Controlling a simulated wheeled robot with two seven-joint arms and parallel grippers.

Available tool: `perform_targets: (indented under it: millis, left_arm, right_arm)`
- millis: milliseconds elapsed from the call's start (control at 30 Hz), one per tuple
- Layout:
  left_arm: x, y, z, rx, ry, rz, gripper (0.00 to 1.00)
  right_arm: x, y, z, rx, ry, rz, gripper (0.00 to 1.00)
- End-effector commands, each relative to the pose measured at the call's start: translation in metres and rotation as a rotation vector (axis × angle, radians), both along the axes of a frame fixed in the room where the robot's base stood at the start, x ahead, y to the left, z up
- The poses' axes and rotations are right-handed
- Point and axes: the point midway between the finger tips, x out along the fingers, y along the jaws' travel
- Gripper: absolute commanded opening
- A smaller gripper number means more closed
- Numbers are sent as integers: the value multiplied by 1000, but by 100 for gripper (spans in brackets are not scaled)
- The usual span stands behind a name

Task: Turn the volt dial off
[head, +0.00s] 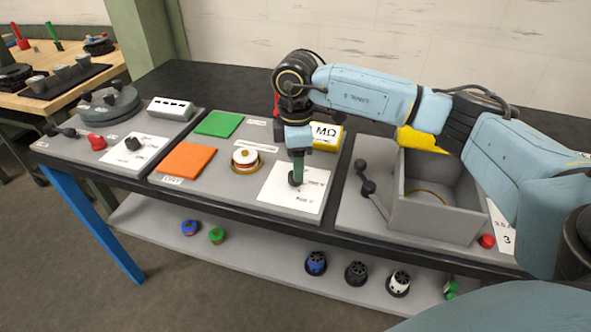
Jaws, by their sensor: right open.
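A white plate (309,195) with small print lies on the middle grey panel and bears a small dark dial (293,179). My right gripper (297,172) points down right over this dial, with its green-tinted fingers at the knob. Its jaws are open, and the fingers partly hide the knob, so contact is unclear. A second white plate (148,156) on the left panel bears a black dial (133,143). The print on both plates is too small to read, so I cannot tell which dial is for volts. My left gripper is not in view.
A yellow MΩ box (327,137) stands just behind my right gripper. Orange (187,159) and green (218,123) squares and a round white-and-brass button (246,159) lie to the left. A grey open box (436,213) stands to the right, beside a black-knobbed lever (367,185).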

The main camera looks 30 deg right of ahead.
Motion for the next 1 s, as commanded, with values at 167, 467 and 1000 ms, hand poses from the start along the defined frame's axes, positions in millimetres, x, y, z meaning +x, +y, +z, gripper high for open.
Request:
perform_targets:
  millis: [167,467,1000]
  left_arm:
    - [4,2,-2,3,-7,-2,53]
    - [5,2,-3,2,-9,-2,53]
    - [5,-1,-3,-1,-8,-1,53]
  right_arm:
    - [0,0,-21,1,2,1,53]
    - [0,1,-27,1,0,2,53]
    - [0,1,-27,1,0,4,9]
